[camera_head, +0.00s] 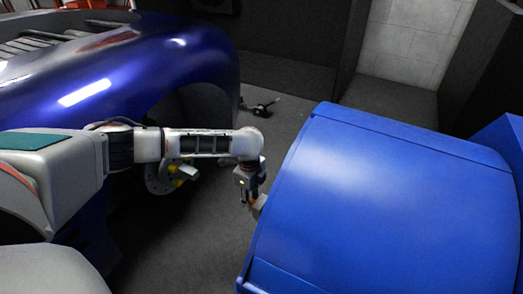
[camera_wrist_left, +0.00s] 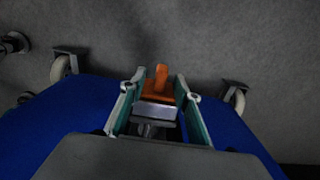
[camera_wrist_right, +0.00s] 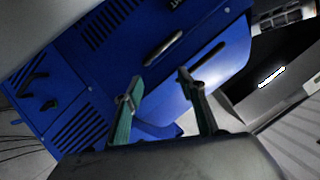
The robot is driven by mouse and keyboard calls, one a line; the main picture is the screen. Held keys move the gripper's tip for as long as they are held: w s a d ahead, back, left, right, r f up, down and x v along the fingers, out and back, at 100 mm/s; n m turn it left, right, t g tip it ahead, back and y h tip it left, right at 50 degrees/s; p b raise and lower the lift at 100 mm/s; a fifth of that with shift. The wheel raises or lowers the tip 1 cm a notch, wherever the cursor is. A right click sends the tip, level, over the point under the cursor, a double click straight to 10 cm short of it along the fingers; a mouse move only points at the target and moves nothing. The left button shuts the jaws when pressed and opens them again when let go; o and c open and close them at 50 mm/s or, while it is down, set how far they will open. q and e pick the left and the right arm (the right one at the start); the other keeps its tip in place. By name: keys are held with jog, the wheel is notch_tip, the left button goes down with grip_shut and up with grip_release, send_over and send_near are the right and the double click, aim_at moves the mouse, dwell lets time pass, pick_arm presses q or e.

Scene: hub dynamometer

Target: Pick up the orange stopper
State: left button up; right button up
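The orange stopper (camera_wrist_left: 158,84) shows in the left wrist view, between the two fingers of my left gripper (camera_wrist_left: 160,80). The fingers stand on either side of it and appear apart from it. A silver-grey block (camera_wrist_left: 155,111) sits just below the stopper in the picture, beside the blue housing. In the head view my left gripper (camera_head: 258,206) is at the left side of the blue housing, pointing down; I cannot make out the stopper clearly there. My right gripper (camera_wrist_right: 162,78) is open and empty in the right wrist view, in front of a blue cabinet.
The large blue housing (camera_head: 390,200) fills the right of the head view, close to my left gripper. A dark blue car body (camera_head: 120,75) with a hub (camera_head: 160,178) is at the left. Grey floor (camera_head: 205,225) lies between. Castors (camera_wrist_left: 62,66) show under the blue housing.

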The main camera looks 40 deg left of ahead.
pick_arm(q)
jog(key=shift+r, duration=0.15)
jog(key=shift+c, duration=0.4)
grip_shut()
